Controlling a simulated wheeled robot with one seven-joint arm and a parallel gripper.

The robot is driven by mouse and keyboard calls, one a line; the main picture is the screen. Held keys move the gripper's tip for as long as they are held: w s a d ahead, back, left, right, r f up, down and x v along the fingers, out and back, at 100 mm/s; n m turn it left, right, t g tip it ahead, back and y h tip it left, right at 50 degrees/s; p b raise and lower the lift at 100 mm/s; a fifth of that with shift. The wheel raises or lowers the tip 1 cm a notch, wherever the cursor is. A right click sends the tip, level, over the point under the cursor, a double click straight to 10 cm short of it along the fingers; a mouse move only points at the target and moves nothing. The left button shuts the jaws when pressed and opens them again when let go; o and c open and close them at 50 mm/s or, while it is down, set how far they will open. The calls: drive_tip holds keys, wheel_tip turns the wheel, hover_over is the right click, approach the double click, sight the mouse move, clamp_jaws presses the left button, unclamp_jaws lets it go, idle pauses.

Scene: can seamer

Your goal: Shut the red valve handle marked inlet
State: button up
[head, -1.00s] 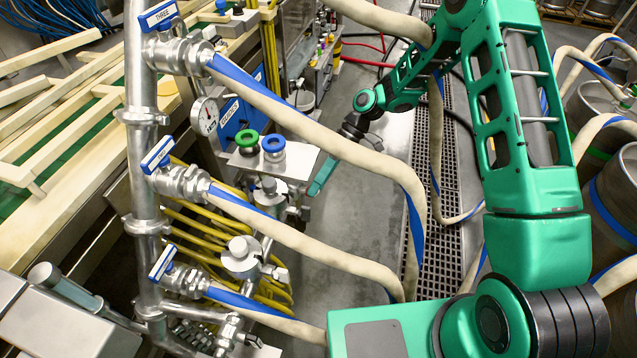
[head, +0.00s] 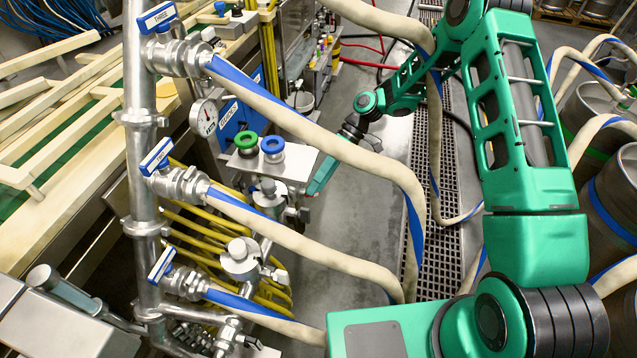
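I see no red valve handle marked inlet in the head view. The valve handles I can make out are blue: one marked three (head: 157,17) at the top of the steel pipe, a middle one (head: 156,157) and a lower one (head: 162,264). My gripper (head: 318,181) is at the end of my green arm, just right of the small steel block with the green knob (head: 246,141) and blue knob (head: 272,147). It is small and seen from the side, so its opening and any contact are unclear.
Beige hoses with blue stripes (head: 300,125) run from the pipe valves across the floor, one close above my gripper. A pressure gauge (head: 205,118) sits by the pipe. Yellow hoses (head: 205,225) are coiled below. Steel kegs (head: 615,185) stand at right. Grey floor (head: 325,230) is partly open.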

drive_tip(key=v, duration=1.1)
drive_tip(key=shift+f, duration=0.1)
